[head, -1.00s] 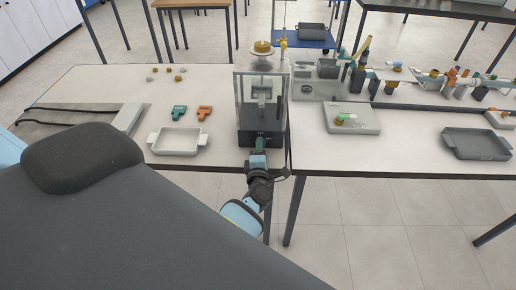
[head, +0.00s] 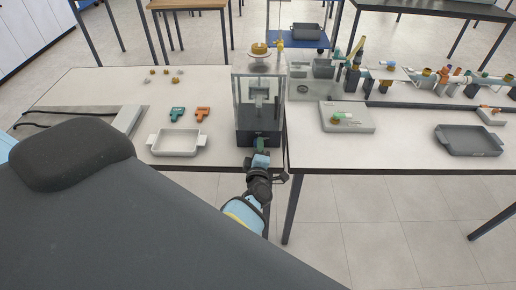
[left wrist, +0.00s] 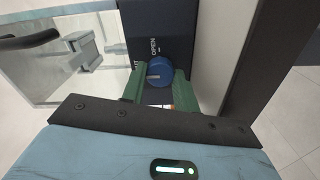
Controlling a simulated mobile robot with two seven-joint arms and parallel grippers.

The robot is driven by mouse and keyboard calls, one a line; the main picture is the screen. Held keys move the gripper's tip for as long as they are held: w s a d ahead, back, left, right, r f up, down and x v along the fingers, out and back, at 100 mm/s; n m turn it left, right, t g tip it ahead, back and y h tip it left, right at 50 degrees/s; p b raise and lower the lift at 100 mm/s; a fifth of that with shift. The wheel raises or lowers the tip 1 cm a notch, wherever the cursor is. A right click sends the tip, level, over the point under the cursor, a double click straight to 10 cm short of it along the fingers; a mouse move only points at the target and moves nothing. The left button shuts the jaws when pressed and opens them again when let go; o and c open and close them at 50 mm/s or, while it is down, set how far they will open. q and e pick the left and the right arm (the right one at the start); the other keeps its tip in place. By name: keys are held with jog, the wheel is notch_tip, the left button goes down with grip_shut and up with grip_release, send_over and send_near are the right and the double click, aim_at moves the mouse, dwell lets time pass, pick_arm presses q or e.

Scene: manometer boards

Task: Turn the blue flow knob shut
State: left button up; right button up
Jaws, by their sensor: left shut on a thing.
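The blue flow knob (left wrist: 159,72) sits on the dark front panel (left wrist: 168,22) of a clear-walled box unit. It has a pale pointer mark, which points left. The word OPEN shows above the knob, and part of another label shows at its left, mostly hidden by a finger. My left gripper (left wrist: 160,88) has its green fingers on both sides of the knob, shut on it. In the head view the left gripper (head: 261,146) reaches the lower front of the box unit (head: 258,95), and the knob is hidden there. My right gripper is not in view.
A white tray (head: 177,150) and teal (head: 177,113) and orange (head: 202,113) pieces lie left of the unit. A grey plate (head: 360,122) and a dark tray (head: 470,148) lie right. A gap between the tables runs near the unit's right side.

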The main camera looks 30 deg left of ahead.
pick_arm(q)
jog(key=o, duration=1)
jog(key=shift+f, duration=0.1)
